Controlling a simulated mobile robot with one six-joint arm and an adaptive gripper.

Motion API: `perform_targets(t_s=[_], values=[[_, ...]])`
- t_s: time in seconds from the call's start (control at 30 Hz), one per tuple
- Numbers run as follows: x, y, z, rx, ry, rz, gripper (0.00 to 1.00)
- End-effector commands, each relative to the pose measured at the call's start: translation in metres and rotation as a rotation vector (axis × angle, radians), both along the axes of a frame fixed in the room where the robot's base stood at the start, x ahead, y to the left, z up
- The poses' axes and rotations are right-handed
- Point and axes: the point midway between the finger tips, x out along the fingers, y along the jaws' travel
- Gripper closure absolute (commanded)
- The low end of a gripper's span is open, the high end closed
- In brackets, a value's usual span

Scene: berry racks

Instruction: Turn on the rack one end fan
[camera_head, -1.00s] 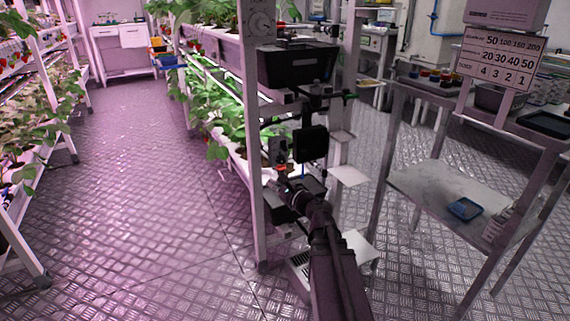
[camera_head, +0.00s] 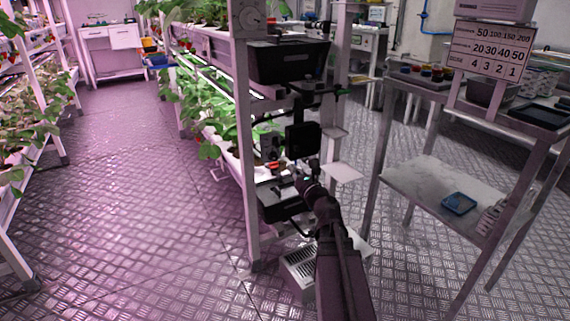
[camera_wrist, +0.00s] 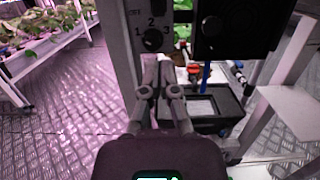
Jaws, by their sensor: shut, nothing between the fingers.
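A grey switch panel with a dark round knob (camera_wrist: 152,40) and the marks 1, 2 and 3 around it shows in the wrist view, ahead of my gripper. In the head view a small grey panel (camera_head: 270,146) sits on the rack's end post, beside a black square box (camera_head: 303,140). The box also shows in the wrist view (camera_wrist: 225,32). My gripper (camera_wrist: 158,80) is shut and empty, its fingertips below the knob and apart from it in the picture. I cannot tell which part is the fan.
A black bin (camera_head: 288,62) hangs above on the rack's end. A panel with a dial (camera_head: 250,17) is higher on the post. A red valve handle (camera_wrist: 194,70) and a black tray (camera_wrist: 205,105) lie right of my fingers. A shelf table (camera_head: 430,180) stands right. The left aisle is clear.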

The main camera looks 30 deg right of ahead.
Motion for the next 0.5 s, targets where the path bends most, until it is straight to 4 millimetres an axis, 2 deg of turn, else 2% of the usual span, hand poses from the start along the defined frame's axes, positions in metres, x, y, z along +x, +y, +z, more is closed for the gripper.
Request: perform_targets(t_s=[0.27, 0.5], values=[[0.028, 0.000, 0.005, -0.001, 0.001, 0.000, 1.00], [0.062, 0.000, 0.010, -0.001, 0.000, 0.000, 1.00]])
